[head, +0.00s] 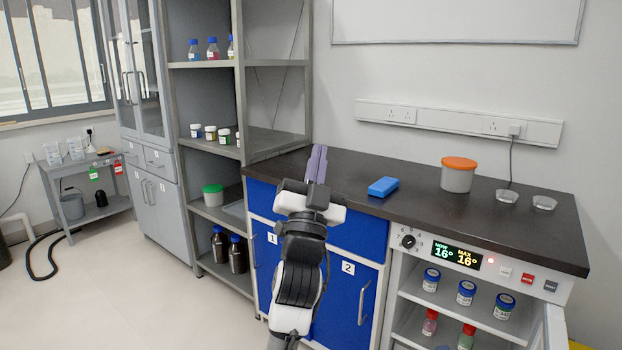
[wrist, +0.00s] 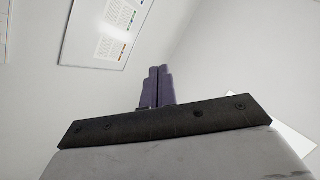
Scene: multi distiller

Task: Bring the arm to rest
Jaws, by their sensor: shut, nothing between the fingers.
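My gripper (head: 317,164) points upward in front of the left end of the dark worktop in the head view. Its two purple fingers are together and hold nothing. My arm rises below it, in front of the blue cabinet doors. In the wrist view my gripper (wrist: 157,74) is also shut, with pale wall and a posted sheet (wrist: 108,30) behind it.
The dark worktop (head: 420,208) carries a blue block (head: 383,187), a tub with an orange lid (head: 458,175) and two clear dishes. Grey shelves (head: 215,150) with bottles and jars stand at left. Open floor (head: 120,300) lies at lower left.

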